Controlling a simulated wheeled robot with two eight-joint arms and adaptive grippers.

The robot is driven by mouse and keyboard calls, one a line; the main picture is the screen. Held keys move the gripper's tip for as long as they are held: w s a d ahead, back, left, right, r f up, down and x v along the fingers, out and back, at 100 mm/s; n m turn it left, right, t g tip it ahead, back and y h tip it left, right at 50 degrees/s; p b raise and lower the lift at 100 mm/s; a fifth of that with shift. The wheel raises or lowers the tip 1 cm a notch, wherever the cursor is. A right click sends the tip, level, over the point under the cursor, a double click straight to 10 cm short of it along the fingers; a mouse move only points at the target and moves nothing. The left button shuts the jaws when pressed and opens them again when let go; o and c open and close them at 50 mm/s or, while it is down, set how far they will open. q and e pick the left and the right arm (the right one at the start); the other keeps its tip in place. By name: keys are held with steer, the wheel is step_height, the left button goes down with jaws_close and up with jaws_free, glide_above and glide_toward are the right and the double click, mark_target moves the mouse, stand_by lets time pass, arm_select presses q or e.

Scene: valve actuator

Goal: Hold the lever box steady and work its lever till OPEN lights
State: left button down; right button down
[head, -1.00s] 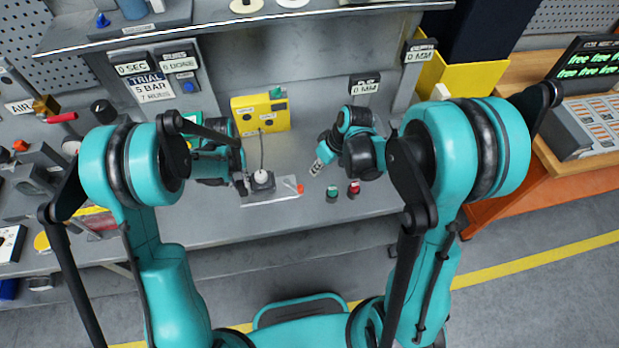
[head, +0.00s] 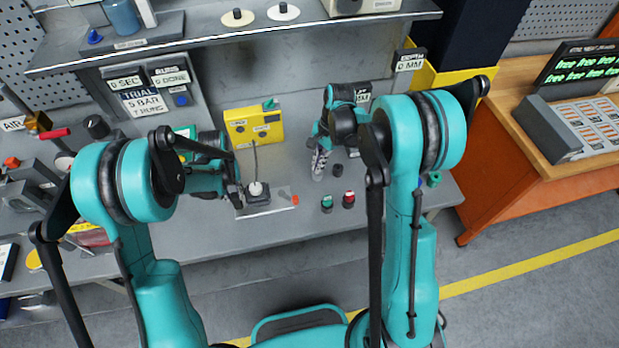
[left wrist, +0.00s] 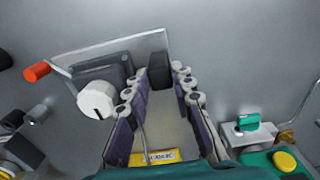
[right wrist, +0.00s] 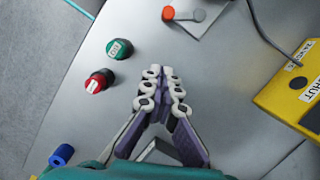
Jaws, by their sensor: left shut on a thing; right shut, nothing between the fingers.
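The lever box (head: 258,201) sits on the bench, a dark body on a pale plate with a white knob (left wrist: 97,100) on top. Its lever ends in an orange tip (head: 295,200), which also shows in the left wrist view (left wrist: 37,71) and the right wrist view (right wrist: 168,13). My left gripper (head: 238,196) is shut on a black block (left wrist: 160,70) at one end of the lever box. My right gripper (right wrist: 160,74) is shut and empty, pointing down to the right of the lever tip, apart from it. The yellow indicator box (head: 253,127) stands behind; no lamp looks lit.
A green button (head: 327,204) and a red button (head: 349,199) stand near the bench's front edge, close to my right gripper. A cable runs from the yellow box to the lever box. A shelf (head: 230,38) hangs over the back. Bench between is clear.

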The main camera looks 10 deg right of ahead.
glide_toward(299, 203)
steer(key=d+f, duration=0.1)
steer(key=w+d+f, duration=0.1)
steer(key=f, duration=0.1)
steer(key=w+d+f, duration=0.1)
steer(key=shift+w+d+f, duration=0.15)
steer(key=shift+w+f, duration=0.05)
steer(key=shift+f, duration=0.05)
steer(key=a, duration=0.1)
steer(key=s+a, duration=0.1)
steer(key=a, duration=0.1)
steer(key=shift+s+f, duration=0.2)
steer(key=shift+f, duration=0.05)
steer(key=shift+s+a, duration=0.2)
steer(key=shift+a, duration=0.2)
steer(key=shift+s+a+m, duration=0.25)
steer(key=shift+s+m, duration=0.15)
steer(key=shift+m, duration=0.3)
steer(key=shift+s+a+m+t, duration=0.45)
steer(key=shift+s+m, duration=0.1)
steer(key=shift+m, duration=0.25)
steer(key=shift+s+a, duration=0.75)
steer(key=shift+a, duration=0.3)
steer(key=shift+d, duration=0.1)
